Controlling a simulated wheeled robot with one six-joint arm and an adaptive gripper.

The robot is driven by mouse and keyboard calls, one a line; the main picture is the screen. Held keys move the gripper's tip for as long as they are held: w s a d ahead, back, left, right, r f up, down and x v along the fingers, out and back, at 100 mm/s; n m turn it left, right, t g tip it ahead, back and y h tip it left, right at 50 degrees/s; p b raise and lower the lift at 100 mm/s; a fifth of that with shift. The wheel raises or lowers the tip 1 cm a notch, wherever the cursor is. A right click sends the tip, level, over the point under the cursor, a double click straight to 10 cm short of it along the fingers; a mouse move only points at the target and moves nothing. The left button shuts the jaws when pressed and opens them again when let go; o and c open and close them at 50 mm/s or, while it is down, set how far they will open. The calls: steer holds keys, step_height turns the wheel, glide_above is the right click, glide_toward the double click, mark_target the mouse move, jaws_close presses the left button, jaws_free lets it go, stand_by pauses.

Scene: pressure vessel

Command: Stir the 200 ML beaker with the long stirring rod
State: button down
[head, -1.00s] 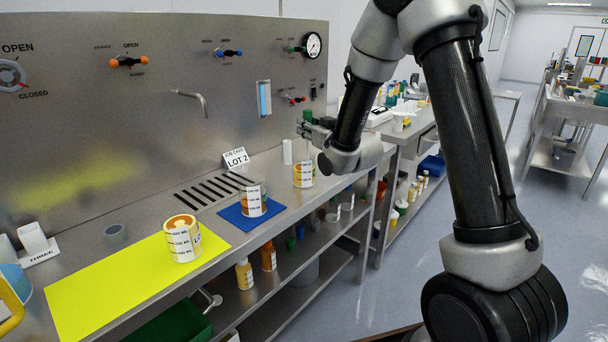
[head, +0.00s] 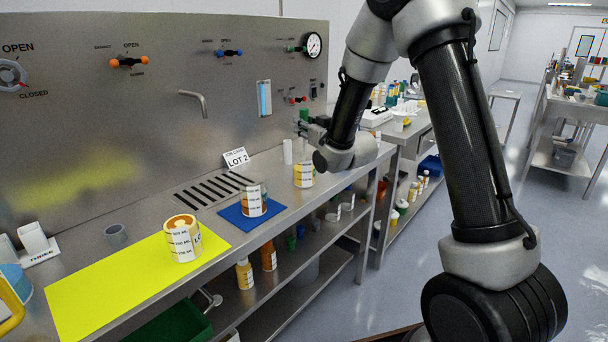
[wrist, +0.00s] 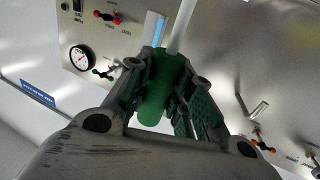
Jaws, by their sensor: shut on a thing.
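My gripper (head: 306,128) is shut on the green handle (wrist: 161,85) of the stirring rod, and a white shaft (wrist: 183,28) extends from the handle in the wrist view. In the head view the green handle (head: 304,115) shows at the fingers, above a labelled beaker (head: 304,176) at the bench's far end. I cannot tell whether the shaft's tip is inside that beaker. Another labelled beaker (head: 254,201) stands on a blue mat, and a larger one (head: 182,238) on a yellow mat. Their printed volumes are too small to read surely.
A white cylinder (head: 287,151) stands left of the far beaker, near a LOT 2 card (head: 236,158). The steel panel (head: 150,110) with valves and a bent spout (head: 195,99) rises behind. A grey cup (head: 115,236) stands beside the yellow mat (head: 95,290).

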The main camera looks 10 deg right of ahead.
steer(key=shift+r, duration=6.7)
